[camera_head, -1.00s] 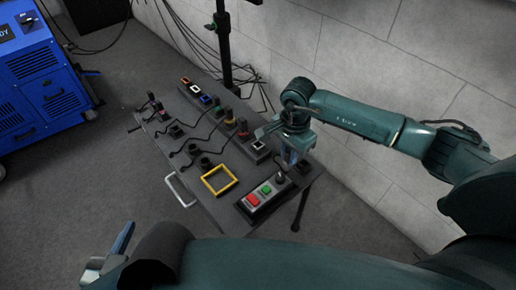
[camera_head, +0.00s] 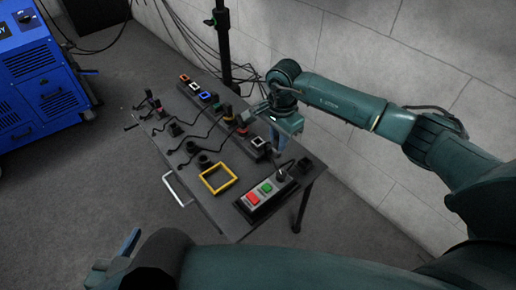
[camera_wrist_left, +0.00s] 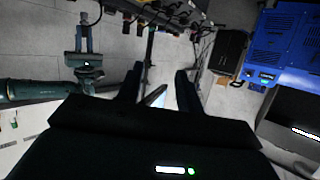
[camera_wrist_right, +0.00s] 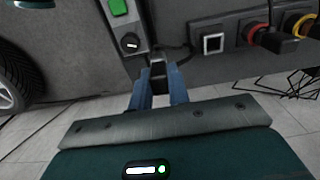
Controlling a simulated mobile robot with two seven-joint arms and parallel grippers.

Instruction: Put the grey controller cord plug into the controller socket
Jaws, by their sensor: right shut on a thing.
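My right gripper (camera_head: 276,143) is over the right end of the table. In the right wrist view its blue fingers (camera_wrist_right: 158,92) are shut on a dark grey plug (camera_wrist_right: 158,70), with a dark cord beside it. A socket with a light grey frame (camera_wrist_right: 212,43) is to the right of the plug and apart from it. This framed socket (camera_head: 257,142) ends the socket row in the head view, close to the gripper. My left gripper (camera_head: 127,244) is low at the left; its fingers (camera_wrist_left: 158,88) are apart and empty in the left wrist view.
A control box (camera_head: 266,191) with red and green buttons sits at the table's near right. A yellow square frame (camera_head: 218,178) lies left of it. Several dark plugs with cords lie along the table (camera_head: 215,210). A blue cabinet (camera_head: 42,85) stands at far left.

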